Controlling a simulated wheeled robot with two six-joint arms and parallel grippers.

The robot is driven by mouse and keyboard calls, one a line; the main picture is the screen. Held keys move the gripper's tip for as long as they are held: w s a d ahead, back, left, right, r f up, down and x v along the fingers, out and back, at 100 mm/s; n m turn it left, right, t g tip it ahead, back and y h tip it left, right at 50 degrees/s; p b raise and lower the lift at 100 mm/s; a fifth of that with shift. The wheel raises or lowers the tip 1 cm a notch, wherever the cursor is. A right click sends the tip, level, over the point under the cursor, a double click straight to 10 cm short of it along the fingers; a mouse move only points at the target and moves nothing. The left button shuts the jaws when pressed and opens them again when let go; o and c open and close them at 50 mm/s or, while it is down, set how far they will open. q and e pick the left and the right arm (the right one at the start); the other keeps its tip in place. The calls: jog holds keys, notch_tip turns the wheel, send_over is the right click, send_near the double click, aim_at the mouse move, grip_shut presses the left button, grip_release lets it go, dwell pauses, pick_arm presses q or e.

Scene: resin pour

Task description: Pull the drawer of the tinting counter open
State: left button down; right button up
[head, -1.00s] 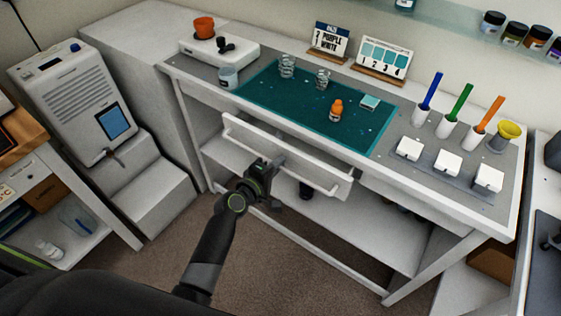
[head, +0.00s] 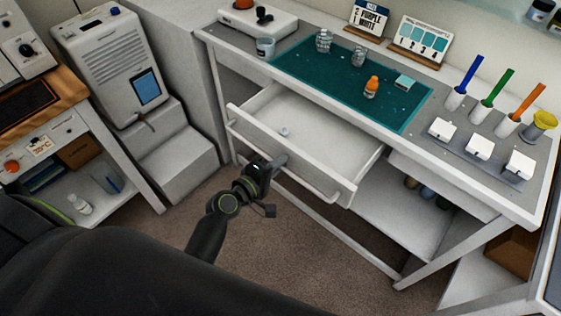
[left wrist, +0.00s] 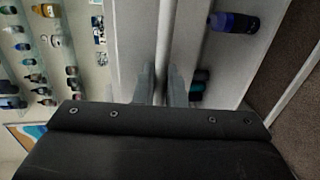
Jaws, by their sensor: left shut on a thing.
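The tinting counter (head: 447,170) is a white table with a grey top. Its white drawer (head: 325,140) stands well out of the counter, and a small pale round item (head: 284,131) lies inside it. A white bar handle (head: 312,190) runs along the drawer front. My left gripper (head: 270,167) is shut on this handle, left of its middle. In the left wrist view, the fingers (left wrist: 161,88) sit on both sides of the handle bar (left wrist: 165,45). My right gripper is not in view.
A teal mat (head: 340,85) on the counter carries glass cups and an orange bottle (head: 371,87). White holders with coloured sticks stand at the right. A shelf (head: 400,215) lies below the drawer. Carpeted floor (head: 300,255) is free in front.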

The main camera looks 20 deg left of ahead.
pick_arm(q)
jog(key=c, duration=1.6)
grip_release()
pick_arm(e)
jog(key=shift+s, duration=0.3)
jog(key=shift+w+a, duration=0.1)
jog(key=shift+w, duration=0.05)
pick_arm(q)
jog(key=shift+s+a, duration=0.1)
jog(key=shift+s, duration=0.15)
jog(key=shift+b+v, duration=1.6)
jog(key=shift+v, duration=6.9)
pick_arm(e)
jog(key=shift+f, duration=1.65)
pick_arm(q)
jog(key=shift+w, duration=0.1)
